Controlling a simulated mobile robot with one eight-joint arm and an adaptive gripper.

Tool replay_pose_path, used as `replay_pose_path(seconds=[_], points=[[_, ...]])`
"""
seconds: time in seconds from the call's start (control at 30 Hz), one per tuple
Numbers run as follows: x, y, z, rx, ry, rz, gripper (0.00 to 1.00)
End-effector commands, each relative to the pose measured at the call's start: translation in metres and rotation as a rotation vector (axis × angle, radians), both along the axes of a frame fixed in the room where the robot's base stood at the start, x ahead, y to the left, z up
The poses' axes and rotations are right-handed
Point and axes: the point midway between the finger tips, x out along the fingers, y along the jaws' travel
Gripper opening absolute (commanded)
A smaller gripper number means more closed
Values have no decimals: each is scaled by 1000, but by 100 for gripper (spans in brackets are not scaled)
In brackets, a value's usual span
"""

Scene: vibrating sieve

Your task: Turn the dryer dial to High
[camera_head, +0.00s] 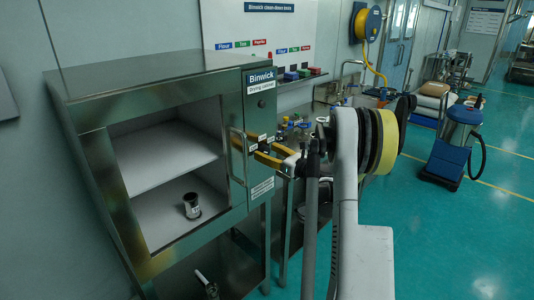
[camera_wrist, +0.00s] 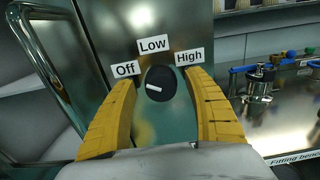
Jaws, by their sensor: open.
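The dryer dial (camera_wrist: 160,83) is a round black knob on the cabinet's metal face. Its white mark lies on the left side of the knob, roughly toward the Off label (camera_wrist: 125,68). The Low label (camera_wrist: 154,46) is above it and the High label (camera_wrist: 189,57) at upper right. My gripper (camera_wrist: 159,79) is open, its yellow fingers on either side of the dial; I cannot tell whether they touch it. In the head view my gripper (camera_head: 272,155) is at the right part of the drying cabinet (camera_head: 259,92), and the dial is not clearly visible.
A metal door handle (camera_wrist: 50,65) stands out left of my gripper. Inside the cabinet, a small dark-banded container (camera_head: 192,205) stands on the lower level. Open teal floor (camera_head: 440,230) lies further right.

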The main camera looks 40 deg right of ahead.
Motion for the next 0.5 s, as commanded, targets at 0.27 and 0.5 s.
replay_pose_path(seconds=[0.27, 0.5], points=[[0, 0, 0, 0, 0, 0, 7], [0, 0, 0, 2, -1, 0, 7]])
